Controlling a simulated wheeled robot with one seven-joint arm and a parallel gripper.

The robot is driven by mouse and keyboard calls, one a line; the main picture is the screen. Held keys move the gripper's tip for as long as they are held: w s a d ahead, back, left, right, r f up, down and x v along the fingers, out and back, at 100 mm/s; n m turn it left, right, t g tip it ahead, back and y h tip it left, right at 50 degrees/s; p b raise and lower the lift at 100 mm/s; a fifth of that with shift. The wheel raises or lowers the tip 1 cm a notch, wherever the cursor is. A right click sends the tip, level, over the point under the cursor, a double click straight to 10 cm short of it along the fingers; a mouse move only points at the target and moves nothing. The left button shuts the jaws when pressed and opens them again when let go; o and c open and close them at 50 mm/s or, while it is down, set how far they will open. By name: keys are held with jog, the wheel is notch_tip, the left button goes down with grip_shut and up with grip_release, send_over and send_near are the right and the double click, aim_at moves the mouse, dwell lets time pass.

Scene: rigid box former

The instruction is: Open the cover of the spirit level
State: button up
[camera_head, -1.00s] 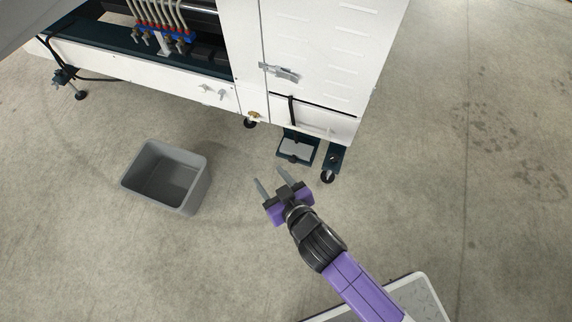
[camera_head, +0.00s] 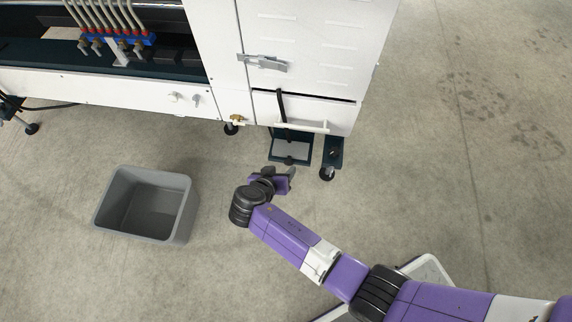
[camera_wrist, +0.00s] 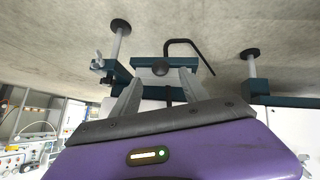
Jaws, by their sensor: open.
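A light grey plate (camera_head: 291,150) lies in a dark teal bracket at the machine's foot, below the white door. It may be the cover of the spirit level; no vial or bubble shows. My gripper (camera_head: 283,172) is just in front of this bracket, low and near the floor, with its fingers partly hidden by its own body. In the wrist view my gripper (camera_wrist: 162,80) is open and empty, its fingers pointing at the teal bracket (camera_wrist: 146,76). A round black knob (camera_wrist: 160,68) shows between the fingertips. I cannot tell whether the fingers touch anything.
The white machine (camera_head: 305,50) stands behind, with a latch (camera_head: 262,62) and a white bar (camera_head: 302,126) above the bracket. A black levelling foot (camera_head: 327,174) stands to the bracket's right. A grey bin (camera_head: 148,205) is on the floor at left. The floor at right is clear.

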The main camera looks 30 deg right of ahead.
aim_at(288, 164)
jog(key=b+x, duration=0.2)
jog(key=x, duration=0.4)
jog(key=shift+f+b, duration=0.2)
jog(key=shift+b, duration=0.2)
grip_shut()
dwell(1.0)
